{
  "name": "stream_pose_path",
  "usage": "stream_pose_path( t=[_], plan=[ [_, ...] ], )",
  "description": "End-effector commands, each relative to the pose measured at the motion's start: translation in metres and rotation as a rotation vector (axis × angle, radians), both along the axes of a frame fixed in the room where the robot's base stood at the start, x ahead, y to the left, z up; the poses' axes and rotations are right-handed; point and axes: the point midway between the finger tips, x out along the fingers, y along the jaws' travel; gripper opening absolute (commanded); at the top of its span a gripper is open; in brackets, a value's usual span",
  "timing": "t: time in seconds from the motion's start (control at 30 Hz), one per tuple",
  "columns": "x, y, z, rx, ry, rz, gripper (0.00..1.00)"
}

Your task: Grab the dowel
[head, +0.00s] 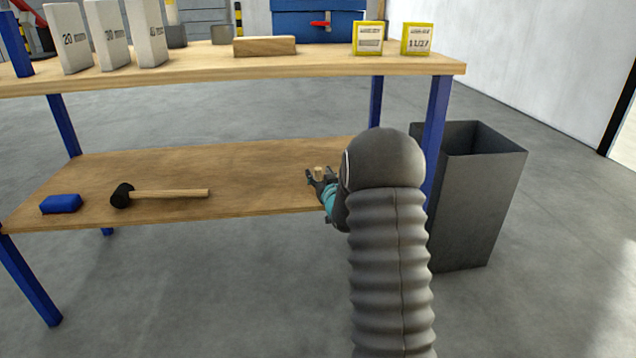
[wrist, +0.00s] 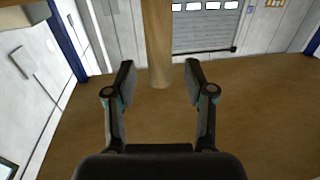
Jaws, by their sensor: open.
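The dowel is a light wooden cylinder; in the wrist view the dowel (wrist: 159,45) stands upright on the lower shelf, between and a little beyond my open fingertips. In the head view only a small part of the dowel (head: 319,172) shows near my fingers. My gripper (head: 317,180) is open over the right end of the lower shelf, low and pointing to the left and away. In the wrist view my gripper (wrist: 160,78) has a finger on each side of the dowel, with visible gaps. My arm hides part of the shelf.
The lower shelf (head: 250,160) also holds a mallet (head: 160,193) and a blue block (head: 61,204) at left. The upper tabletop (head: 200,72) lies above it, with a wooden block (head: 264,46) and yellow boxes (head: 368,38). A blue leg and a grey bin (head: 475,200) are at right.

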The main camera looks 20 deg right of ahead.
Motion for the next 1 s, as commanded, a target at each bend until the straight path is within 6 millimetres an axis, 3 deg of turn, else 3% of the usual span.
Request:
stream_pose_path(
  t=[0.13, 0.4, 0.63, 1.0],
  plan=[
    [0.014, -0.001, 0.001, 0.0, -0.001, 0.001, 0.54],
    [0.017, -0.002, 0.001, 0.0, -0.001, 0.0, 0.54],
    [0.016, -0.002, 0.001, 0.0, -0.001, 0.0, 0.0],
    [0.016, -0.002, 0.003, -0.001, -0.001, 0.0, 0.0]
  ],
)
